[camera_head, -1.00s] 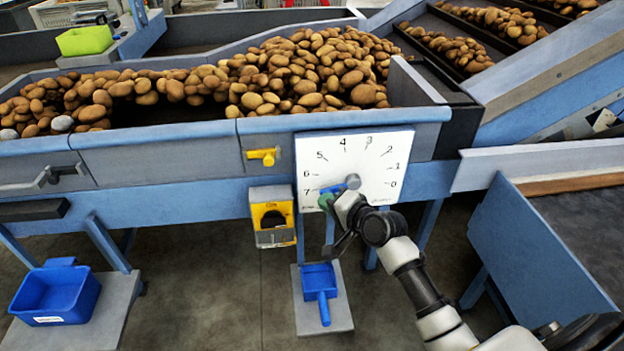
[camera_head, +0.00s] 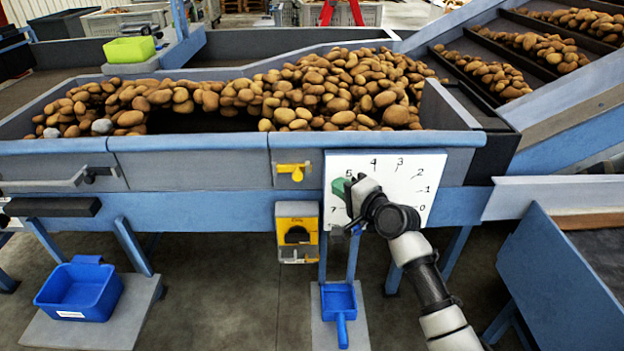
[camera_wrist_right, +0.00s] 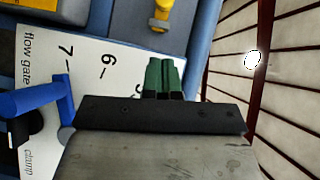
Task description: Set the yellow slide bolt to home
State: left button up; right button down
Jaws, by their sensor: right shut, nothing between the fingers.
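The yellow slide bolt (camera_head: 294,168) is mounted on the grey front panel, just left of the white number plate. In the right wrist view its yellow part (camera_wrist_right: 162,15) shows at the top, partly cut off by the frame edge. My right gripper (camera_head: 347,190) is in front of the number plate's left side, below and to the right of the bolt. Its green fingers (camera_wrist_right: 163,76) are closed together with nothing between them, apart from the bolt. My left gripper is not in view.
The white flow gate plate (camera_head: 412,190) carries numbers and a blue lever (camera_wrist_right: 35,98). A yellow switch box (camera_head: 297,222) hangs below the bolt. A blue scoop (camera_head: 340,302) and a blue bin (camera_head: 80,290) are lower down. Potatoes (camera_head: 330,88) fill the trough above.

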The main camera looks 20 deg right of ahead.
aim_at(293, 172)
jog(key=x, duration=0.4)
jog(key=shift+w+a+f+p, duration=0.15)
jog(key=shift+w+a, duration=0.2)
jog(key=shift+a, duration=0.3)
jog(key=shift+w+a+f+p, duration=0.15)
jog(key=shift+w+a, duration=0.2)
jog(key=shift+a, duration=0.25)
jog(key=shift+w+a+f+p, duration=0.15)
jog(key=shift+w+a, duration=0.2)
jog(key=shift+a, duration=0.3)
jog(key=shift+r, duration=0.1)
jog(key=a, duration=0.2)
jog(key=w+a+p, duration=0.1)
jog(key=a, duration=0.1)
jog(key=shift+a, duration=0.2)
jog(key=shift+d+r, duration=0.1)
